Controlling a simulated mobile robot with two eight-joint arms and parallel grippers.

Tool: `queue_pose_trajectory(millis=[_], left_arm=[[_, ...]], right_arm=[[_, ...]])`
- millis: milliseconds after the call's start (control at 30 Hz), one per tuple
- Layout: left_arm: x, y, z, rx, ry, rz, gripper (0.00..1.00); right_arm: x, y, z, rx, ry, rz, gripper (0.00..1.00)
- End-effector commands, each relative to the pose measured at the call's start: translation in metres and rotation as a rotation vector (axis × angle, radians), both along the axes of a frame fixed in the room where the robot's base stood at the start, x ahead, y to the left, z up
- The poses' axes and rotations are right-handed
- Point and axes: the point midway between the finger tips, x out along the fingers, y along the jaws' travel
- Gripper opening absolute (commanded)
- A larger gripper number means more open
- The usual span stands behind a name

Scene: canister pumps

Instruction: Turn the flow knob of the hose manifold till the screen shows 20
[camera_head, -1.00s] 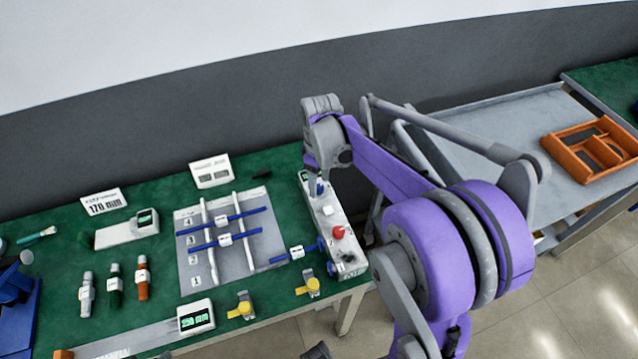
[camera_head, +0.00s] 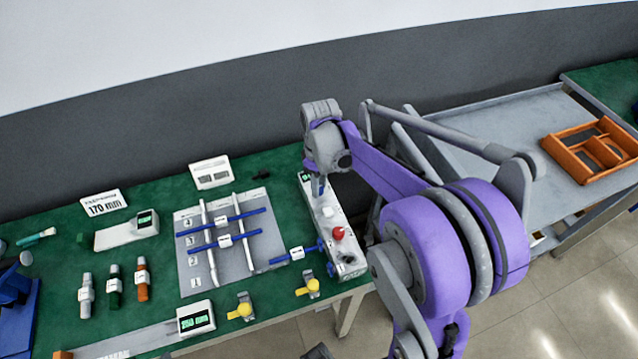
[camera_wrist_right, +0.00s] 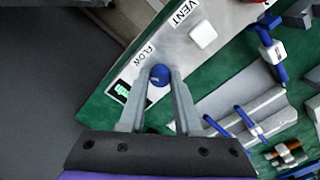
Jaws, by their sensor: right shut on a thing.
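The hose manifold (camera_head: 330,222) is a long pale box at the right end of the green bench; it also shows in the right wrist view (camera_wrist_right: 183,58). Its blue round flow knob (camera_wrist_right: 159,75) is beside the FLOW label. My left gripper is not in view.
On the manifold are a white square button (camera_wrist_right: 203,34) marked VENT and a red knob (camera_head: 338,232). A blue hose fitting (camera_head: 296,253) sticks out toward the left. A grey plate with rods (camera_head: 190,272) and yellow valves (camera_head: 308,287) stand close by on the bench.

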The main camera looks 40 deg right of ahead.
Motion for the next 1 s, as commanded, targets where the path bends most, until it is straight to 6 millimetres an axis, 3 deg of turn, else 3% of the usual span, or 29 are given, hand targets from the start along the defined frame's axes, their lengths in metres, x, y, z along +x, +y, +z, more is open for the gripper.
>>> queue_pose_trajectory(millis=[367, 1000], left_arm=[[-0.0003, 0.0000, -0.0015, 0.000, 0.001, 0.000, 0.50], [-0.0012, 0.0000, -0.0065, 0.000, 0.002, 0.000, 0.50]], right_arm=[[-0.0001, -0.0001, 0.0001, 0.000, 0.000, -0.124, 0.00], [-0.0001, -0.0006, 0.0003, 0.000, 0.000, -0.698, 0.00]])
